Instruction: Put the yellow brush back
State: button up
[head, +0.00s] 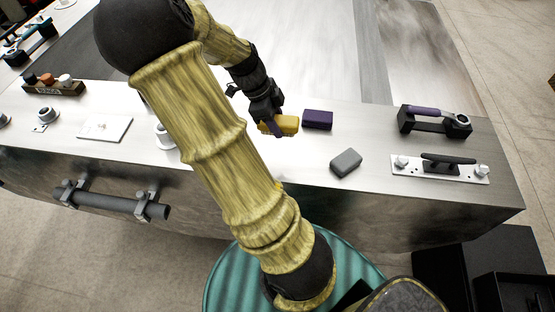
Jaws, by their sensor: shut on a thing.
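The yellow brush (287,124) shows as a small yellow block in my gripper (272,124), low over the metal top or touching it; I cannot tell which. No bristles can be made out. My gripper is shut on it, with dark fingers at its left part. A dark purple block (318,119) lies just right of it, and a grey block (346,162) lies nearer the front edge. A black rack (408,122) at the right holds a tool with a purple handle (423,110).
The metal top (360,120) has bare room between the blocks and the rack. A black cleat on a white plate (438,166) stands at the right front. A labelled block with knobs (53,90) and a white plate (104,128) are at the left. A bar (112,202) juts from the front side.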

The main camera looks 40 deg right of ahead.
dwell(0.3)
notch_tip(320, 180, down, 6)
jog(key=shift+f+p, duration=0.15)
jog(key=shift+p, duration=0.45)
jog(key=shift+s+f, duration=0.1)
jog(key=shift+f, duration=0.1)
notch_tip(320, 180, down, 3)
jog(key=shift+f+p, duration=0.15)
jog(key=shift+p, duration=0.2)
jog(key=shift+f, duration=0.1)
